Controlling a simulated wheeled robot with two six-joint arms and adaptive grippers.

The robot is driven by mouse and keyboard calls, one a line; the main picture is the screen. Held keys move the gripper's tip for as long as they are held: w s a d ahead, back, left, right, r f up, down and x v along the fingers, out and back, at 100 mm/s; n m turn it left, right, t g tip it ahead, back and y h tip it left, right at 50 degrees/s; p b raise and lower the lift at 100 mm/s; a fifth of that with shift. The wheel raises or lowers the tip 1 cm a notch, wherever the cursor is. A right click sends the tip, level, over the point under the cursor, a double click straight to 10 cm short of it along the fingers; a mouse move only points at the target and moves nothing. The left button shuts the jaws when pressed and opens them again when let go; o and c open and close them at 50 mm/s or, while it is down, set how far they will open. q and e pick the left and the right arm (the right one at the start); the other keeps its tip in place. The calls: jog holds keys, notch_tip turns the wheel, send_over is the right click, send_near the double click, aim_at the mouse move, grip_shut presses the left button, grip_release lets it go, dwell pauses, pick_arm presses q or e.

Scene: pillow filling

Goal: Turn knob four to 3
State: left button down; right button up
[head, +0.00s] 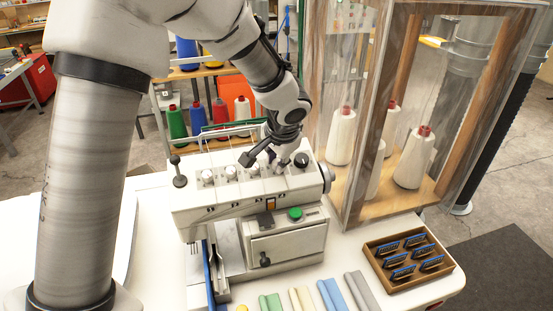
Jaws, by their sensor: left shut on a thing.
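The white sewing machine (245,187) stands on the white table, with a row of light knobs along its top front. The first knob (208,176), second knob (231,172) and third knob (254,170) show clear of the fingers. The fourth knob (281,166) is partly hidden under my left gripper (272,157). The gripper reaches down from above and is shut on this knob. The number on the knob's dial is too small to read. My right gripper is not in view.
A black knob (301,159) sits just right of the fourth knob. A clear-sided wooden case (350,212) with white thread cones stands close on the right. A wooden tray (379,270) of small blue-and-black parts and several fabric rolls lie in front.

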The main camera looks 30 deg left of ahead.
pick_arm(q)
jog(key=shift+s+f, duration=0.1)
jog(key=shift+f, duration=0.15)
jog(key=c, duration=1.2)
grip_release()
jog(key=shift+o, duration=1.1)
jog(key=shift+w, duration=0.35)
jog(key=v, duration=1.2)
